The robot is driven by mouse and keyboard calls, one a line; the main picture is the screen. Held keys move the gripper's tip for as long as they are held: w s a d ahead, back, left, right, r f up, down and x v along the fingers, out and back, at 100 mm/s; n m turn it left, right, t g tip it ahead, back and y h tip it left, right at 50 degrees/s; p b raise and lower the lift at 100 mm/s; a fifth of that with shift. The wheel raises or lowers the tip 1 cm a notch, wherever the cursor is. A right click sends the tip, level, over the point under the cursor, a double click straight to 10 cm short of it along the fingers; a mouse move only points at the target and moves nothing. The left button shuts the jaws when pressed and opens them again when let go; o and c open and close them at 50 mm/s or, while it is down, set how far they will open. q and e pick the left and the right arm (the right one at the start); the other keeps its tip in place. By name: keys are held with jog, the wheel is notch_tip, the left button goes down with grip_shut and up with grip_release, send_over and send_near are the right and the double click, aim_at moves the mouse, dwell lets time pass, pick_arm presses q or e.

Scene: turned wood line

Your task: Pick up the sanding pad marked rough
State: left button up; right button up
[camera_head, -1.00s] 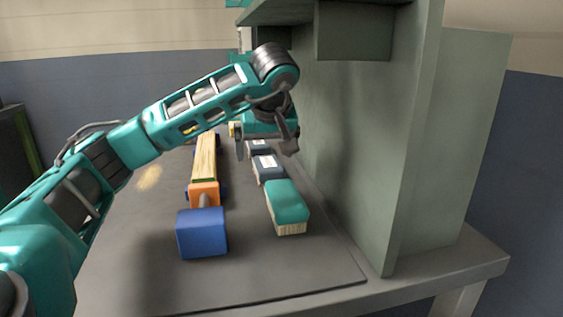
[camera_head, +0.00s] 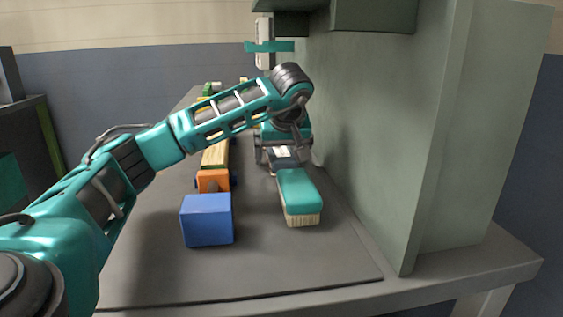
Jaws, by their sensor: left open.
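My left gripper (camera_head: 283,160) is open, pointing down over the row of sanding pads beside the grey upright panel. Part of a pad's white label (camera_head: 281,151) shows between its fingers. The rest of that pad, and any other pad behind it, is hidden by the gripper and forearm. The writing on the label is too small to read, so I cannot tell whether it is the one marked rough. I cannot tell whether the fingers touch the pad. My right gripper is not in view.
A teal-topped brush (camera_head: 299,190) stands just in front of the gripper. A blue block (camera_head: 206,220) and an orange and wooden toy piece (camera_head: 213,180) lie to the left. The grey panel (camera_head: 375,130) rises close on the right. The front of the dark mat (camera_head: 250,275) is clear.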

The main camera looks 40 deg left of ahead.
aim_at(282, 151)
pick_arm(q)
jog(key=shift+c, duration=0.3)
jog(key=c, duration=1.1)
jog(key=shift+r, duration=0.15)
jog(key=shift+r+p, duration=0.35)
jog(key=shift+r, duration=0.25)
notch_tip(282, 151, up, 6)
jog(key=shift+w+r+p, duration=0.1)
jog(key=shift+r+p, duration=0.05)
jog(key=shift+p, duration=1.1)
jog(key=s+d+p, duration=0.1)
jog(key=s+d, duration=0.2)
jog(key=d, duration=0.1)
jog(key=s+d+p, duration=0.2)
jog(key=s+d, duration=0.2)
jog(key=d, duration=0.1)
jog(key=s+d+p, duration=0.1)
jog(key=s+d, duration=0.2)
jog(key=d, duration=0.1)
jog(key=shift+s+d+f, duration=0.2)
jog(key=shift+s+d, duration=0.05)
jog(key=shift+s, duration=0.15)
jog(key=shift+s+d+f, duration=0.1)
jog(key=shift+s+d, duration=0.15)
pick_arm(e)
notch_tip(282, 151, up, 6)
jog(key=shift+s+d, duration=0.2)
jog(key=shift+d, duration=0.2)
